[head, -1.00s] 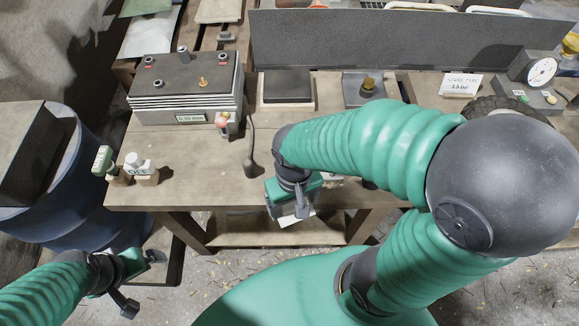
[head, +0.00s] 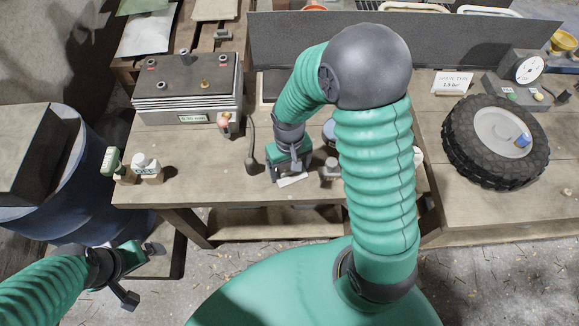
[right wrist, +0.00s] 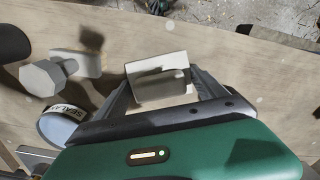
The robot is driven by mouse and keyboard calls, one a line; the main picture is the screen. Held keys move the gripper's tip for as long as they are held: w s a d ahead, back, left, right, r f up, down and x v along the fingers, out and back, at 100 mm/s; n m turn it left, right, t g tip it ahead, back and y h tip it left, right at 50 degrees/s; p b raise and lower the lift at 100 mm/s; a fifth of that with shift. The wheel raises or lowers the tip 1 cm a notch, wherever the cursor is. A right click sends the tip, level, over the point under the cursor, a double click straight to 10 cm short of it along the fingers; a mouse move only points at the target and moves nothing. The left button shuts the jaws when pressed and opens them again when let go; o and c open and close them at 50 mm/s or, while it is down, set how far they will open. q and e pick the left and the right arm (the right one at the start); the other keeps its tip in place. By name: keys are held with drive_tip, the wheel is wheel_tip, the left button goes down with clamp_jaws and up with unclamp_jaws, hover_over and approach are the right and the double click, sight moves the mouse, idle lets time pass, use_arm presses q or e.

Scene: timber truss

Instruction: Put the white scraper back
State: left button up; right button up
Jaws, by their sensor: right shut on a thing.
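My right gripper (head: 291,170) is over the front part of the wooden bench (head: 200,182), and its fingers are closed on the white scraper (head: 293,181). In the right wrist view the scraper (right wrist: 158,78) shows as a pale plate between the two fingertips (right wrist: 160,90). I cannot tell whether it touches the bench. My left gripper (head: 142,274) is at the lower left, off the bench, with its fingers apart and empty. I cannot make out a holder for the scraper.
A grey bolt-like piece (right wrist: 47,76) and a round labelled tin (right wrist: 64,124) are beside the right gripper. A tyre (head: 494,141) is at right.

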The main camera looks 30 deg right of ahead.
drive_tip(key=shift+a+r, duration=0.1)
drive_tip(key=shift+a, duration=0.05)
drive_tip(key=shift+s+f, duration=0.1)
drive_tip(key=shift+f, duration=0.15)
drive_tip(key=o, duration=1.2)
drive_tip(key=shift+s, duration=0.15)
drive_tip(key=shift+o, duration=0.3)
drive_tip(key=shift+f, duration=0.1)
drive_tip(key=shift+s, duration=0.1)
